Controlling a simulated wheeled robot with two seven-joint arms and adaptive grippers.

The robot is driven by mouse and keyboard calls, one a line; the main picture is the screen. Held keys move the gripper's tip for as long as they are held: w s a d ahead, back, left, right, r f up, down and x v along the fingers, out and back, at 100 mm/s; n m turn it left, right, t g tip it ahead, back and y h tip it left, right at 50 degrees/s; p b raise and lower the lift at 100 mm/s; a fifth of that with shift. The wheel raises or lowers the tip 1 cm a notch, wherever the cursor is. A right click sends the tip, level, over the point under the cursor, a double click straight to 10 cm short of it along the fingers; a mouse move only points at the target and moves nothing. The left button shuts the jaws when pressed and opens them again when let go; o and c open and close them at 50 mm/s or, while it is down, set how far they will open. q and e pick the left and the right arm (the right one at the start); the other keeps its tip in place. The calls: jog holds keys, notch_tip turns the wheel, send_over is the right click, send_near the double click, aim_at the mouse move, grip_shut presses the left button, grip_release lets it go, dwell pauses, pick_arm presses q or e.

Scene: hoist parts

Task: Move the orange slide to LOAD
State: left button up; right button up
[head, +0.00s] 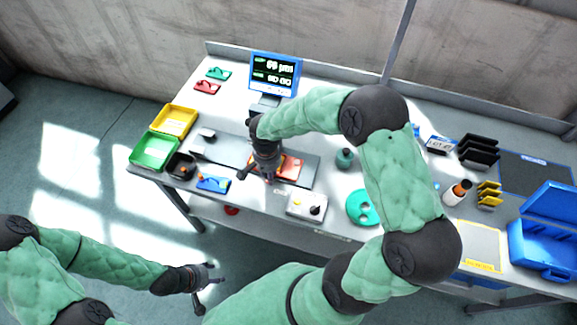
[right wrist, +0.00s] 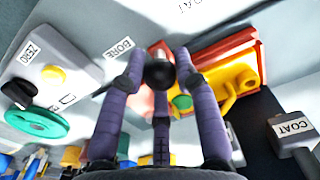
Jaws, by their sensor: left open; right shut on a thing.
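The orange slide (head: 291,168) lies on a grey plate on the bench, partly hidden by my right gripper. In the right wrist view, red-orange surfaces (right wrist: 160,48) show behind the fingers. My right gripper (head: 262,172) points down at its left end. In the right wrist view my right gripper (right wrist: 160,72) is shut on a black round knob (right wrist: 158,74), just in front of the orange part. Whether the knob belongs to the slide cannot be told. No LOAD label is readable. My left gripper (head: 205,279) is open and empty, off the bench's front edge.
A white box (head: 306,204) with knobs stands right of the slide, a blue part (head: 214,184) to its left. Green (head: 154,152) and yellow trays (head: 174,120) sit at the left end. A monitor (head: 275,74) stands behind. A yellow handle (right wrist: 230,92) is close to the right fingers.

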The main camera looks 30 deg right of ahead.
jog(key=w+a+b, duration=0.1)
jog(key=w+a, duration=0.6)
jog(key=w+a+f+b, duration=0.1)
jog(key=w+a, duration=0.2)
jog(key=shift+w+a+b, duration=0.2)
jog(key=shift+w+b, duration=0.1)
jog(key=o, duration=0.8)
jog(key=shift+w+d+r, duration=0.15)
jog(key=shift+w+r, duration=0.2)
jog(key=shift+w, duration=0.05)
